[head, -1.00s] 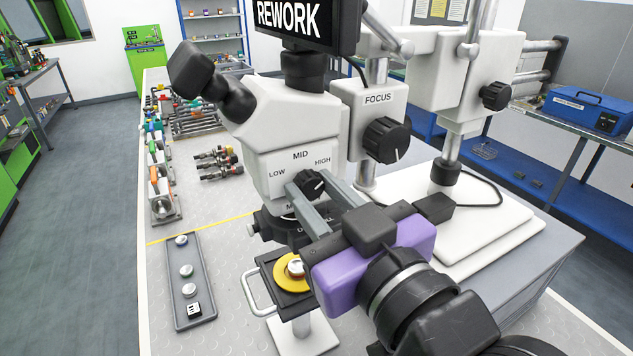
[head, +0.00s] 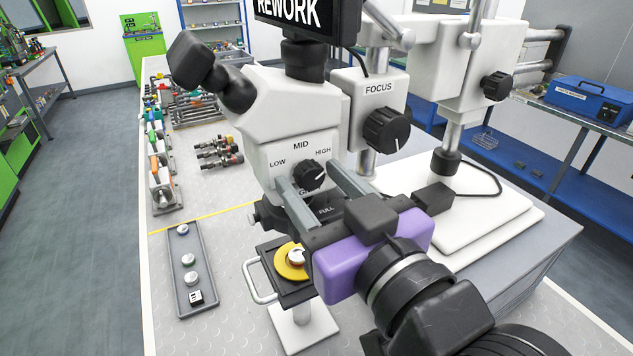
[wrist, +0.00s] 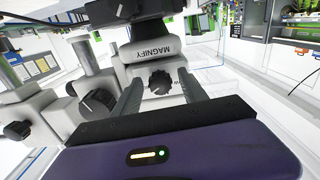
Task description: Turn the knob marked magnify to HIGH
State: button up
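The magnify knob (head: 312,176) is a black ridged dial with a white pointer line on the front of the white microscope head (head: 285,122). LOW, MID and HIGH are printed around it. In the head view its line points up and right, toward HIGH. In the wrist view the knob (wrist: 160,82) shows upside down below the word MAGNIFY. My gripper (head: 309,174) is open, with one grey finger on each side of the knob. Gaps show between the fingers and the knob. Part of the lower label is hidden by the gripper.
The focus knob (head: 387,130) is close to the right of my gripper. Below are a stage with a yellow disc (head: 287,266) and a grey tray (head: 173,250) with small parts. A microscope post (head: 451,145) stands at right.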

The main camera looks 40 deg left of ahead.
jog(key=b+v, duration=0.2)
jog(key=v, duration=0.5)
jog(key=shift+s+d, duration=0.15)
jog(key=shift+d, duration=0.2)
dwell(0.4)
